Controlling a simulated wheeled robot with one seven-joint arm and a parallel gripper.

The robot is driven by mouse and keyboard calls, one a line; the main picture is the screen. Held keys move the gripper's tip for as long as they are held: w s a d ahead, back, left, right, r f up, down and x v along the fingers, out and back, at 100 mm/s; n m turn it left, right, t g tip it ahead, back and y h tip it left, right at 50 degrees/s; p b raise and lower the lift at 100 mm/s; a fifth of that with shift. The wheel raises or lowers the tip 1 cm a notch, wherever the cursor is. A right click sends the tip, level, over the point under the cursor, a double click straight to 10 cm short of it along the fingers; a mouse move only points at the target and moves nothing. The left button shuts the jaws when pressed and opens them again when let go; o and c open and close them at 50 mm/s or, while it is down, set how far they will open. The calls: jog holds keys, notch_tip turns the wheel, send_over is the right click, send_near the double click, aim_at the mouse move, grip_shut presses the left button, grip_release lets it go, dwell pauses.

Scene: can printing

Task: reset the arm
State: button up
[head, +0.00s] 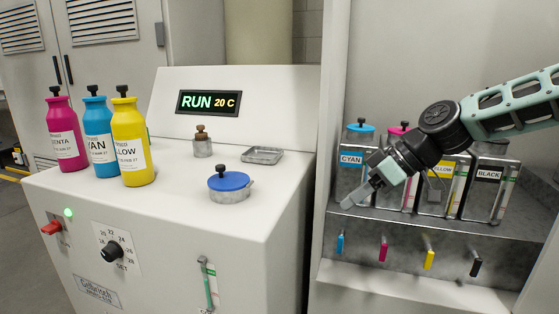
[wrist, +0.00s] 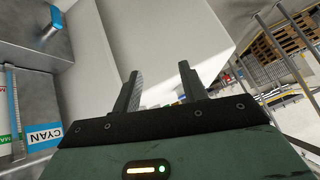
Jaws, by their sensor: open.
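My gripper (head: 352,200) reaches in from the right in the head view, pointing down and left. It is in front of the row of ink tanks, near the lower part of the cyan tank (head: 350,176). In the wrist view my gripper (wrist: 160,88) shows two dark fingers spread apart with nothing between them. My arm (head: 510,105) stretches to the right edge of the head view and covers parts of the tanks behind it. The cyan tank's label (wrist: 44,135) shows at the left of the wrist view.
Yellow (head: 432,200) and black (head: 487,192) tanks stand on the shelf, with coloured taps below. The white machine (head: 270,215) at left carries magenta (head: 65,135), cyan (head: 99,133) and yellow (head: 131,140) bottles, a blue-lidded pot (head: 229,182) and a small tray (head: 262,155). Its display (head: 208,103) reads RUN 20 C.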

jog(key=s+a+f+g+h, duration=0.1)
jog(key=s+a+f+h, duration=0.2)
jog(key=s, duration=0.4)
jog(key=s+a+f+g+h, duration=0.2)
jog(key=s+a+f, duration=0.15)
jog(key=s, duration=0.35)
jog(key=s+d+m+t+h, duration=0.1)
jog(key=s+d+m+h, duration=0.3)
jog(key=s, duration=1.2)
notch_tip(320, 180, up, 14)
jog(key=d+y+p, duration=0.1)
jog(key=p, duration=1.3)
jog(key=shift+w+d+f, duration=0.15)
jog(key=shift+w+f, duration=0.1)
